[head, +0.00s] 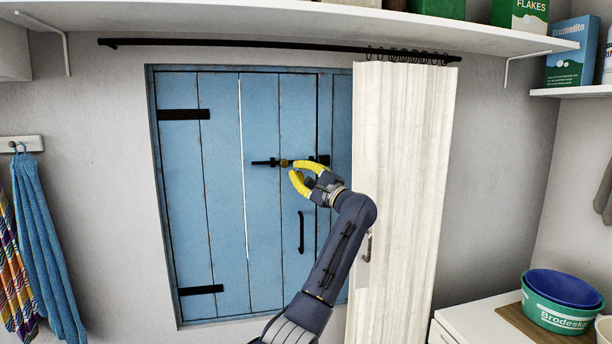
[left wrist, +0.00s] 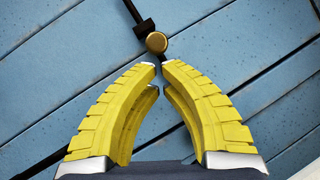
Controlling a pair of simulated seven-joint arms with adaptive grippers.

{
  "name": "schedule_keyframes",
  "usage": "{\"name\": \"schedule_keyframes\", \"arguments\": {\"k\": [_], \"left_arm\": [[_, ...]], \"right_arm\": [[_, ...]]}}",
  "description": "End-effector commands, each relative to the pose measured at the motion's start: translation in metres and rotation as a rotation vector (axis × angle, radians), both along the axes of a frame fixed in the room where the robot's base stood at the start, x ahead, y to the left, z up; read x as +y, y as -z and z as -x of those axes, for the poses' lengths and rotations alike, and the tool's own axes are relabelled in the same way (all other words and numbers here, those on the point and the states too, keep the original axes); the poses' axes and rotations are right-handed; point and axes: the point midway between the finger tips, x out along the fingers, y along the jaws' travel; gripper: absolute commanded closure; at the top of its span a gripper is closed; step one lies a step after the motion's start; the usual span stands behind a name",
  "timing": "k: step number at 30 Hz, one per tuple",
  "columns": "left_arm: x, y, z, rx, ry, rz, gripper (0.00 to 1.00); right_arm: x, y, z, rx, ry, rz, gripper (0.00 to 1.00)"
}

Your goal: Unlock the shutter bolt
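The blue plank shutter (head: 222,230) is closed in the wall. A black bolt (head: 262,163) lies level across its upper right part, with a round brass knob (head: 285,163). My left gripper (head: 291,170) is at the knob, reaching up from the lower right. In the left wrist view, its yellow fingers (left wrist: 159,66) are partly spread, with a narrow gap between the tips. The brass knob (left wrist: 157,42) shows just beyond that gap, not visibly clamped. The bolt's right part is partly hidden behind the fingers. My right gripper is not in view.
A white curtain (head: 400,190) hangs from a black rod (head: 220,44) and covers the shutter's right side, close to my left arm. A black pull handle (head: 301,232) sits below the bolt. A white shelf (head: 330,22) runs above. Basins (head: 560,300) stand at lower right.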

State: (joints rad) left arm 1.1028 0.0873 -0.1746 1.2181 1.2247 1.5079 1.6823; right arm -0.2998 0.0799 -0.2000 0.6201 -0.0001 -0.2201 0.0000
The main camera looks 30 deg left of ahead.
Motion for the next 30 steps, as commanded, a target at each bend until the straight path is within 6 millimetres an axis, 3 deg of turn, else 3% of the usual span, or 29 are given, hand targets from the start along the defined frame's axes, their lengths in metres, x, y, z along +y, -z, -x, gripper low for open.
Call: {"name": "schedule_keyframes", "arguments": {"k": [30], "left_arm": [[0.019, -0.005, 0.014, 0.000, -0.001, 0.001, 1.00]], "right_arm": [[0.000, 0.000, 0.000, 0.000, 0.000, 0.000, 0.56]]}}
